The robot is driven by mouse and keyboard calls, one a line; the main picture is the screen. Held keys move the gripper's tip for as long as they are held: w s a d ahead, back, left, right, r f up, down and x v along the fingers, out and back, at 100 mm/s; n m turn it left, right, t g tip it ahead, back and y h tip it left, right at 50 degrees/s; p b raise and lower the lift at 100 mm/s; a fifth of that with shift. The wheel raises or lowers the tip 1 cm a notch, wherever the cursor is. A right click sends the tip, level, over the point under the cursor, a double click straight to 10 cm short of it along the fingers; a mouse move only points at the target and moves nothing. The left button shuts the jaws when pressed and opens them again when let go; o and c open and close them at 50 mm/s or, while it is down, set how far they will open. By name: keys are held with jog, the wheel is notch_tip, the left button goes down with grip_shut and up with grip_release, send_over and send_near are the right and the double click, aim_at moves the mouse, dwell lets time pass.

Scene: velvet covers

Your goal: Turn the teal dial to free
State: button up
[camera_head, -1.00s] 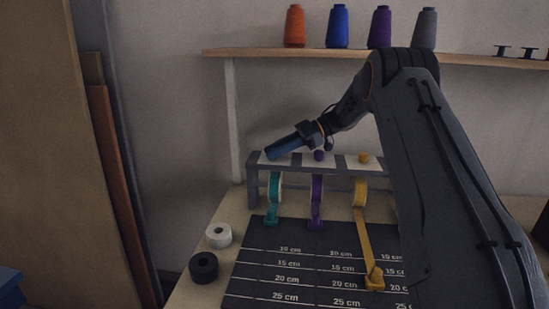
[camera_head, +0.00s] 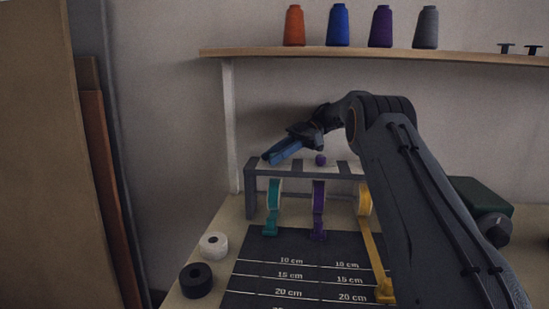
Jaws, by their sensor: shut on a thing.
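My gripper (camera_head: 268,159) is at the top left of the grey ribbon rack (camera_head: 250,190), its blue fingers reaching down to the left. It is shut on the teal dial, directly above the teal ribbon roll (camera_head: 274,194). The fingers hide the dial, so its pointing direction and any label cannot be read. The teal ribbon's end (camera_head: 270,228) hangs at the back edge of the dark measuring mat (camera_head: 262,246).
A purple dial (camera_head: 320,160) stands on the rack right of my gripper. A purple ribbon (camera_head: 318,215) and a yellow ribbon (camera_head: 372,250) hang from it; the yellow reaches across the mat. White (camera_head: 213,245) and black (camera_head: 196,280) spools stand left. A thread shelf (camera_head: 270,53) runs above.

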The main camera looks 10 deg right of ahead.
jog(key=shift+r, duration=0.1)
jog(key=o, duration=1.1)
jog(key=shift+a, duration=0.1)
jog(key=shift+c, duration=0.2)
jog(key=shift+p, duration=0.4)
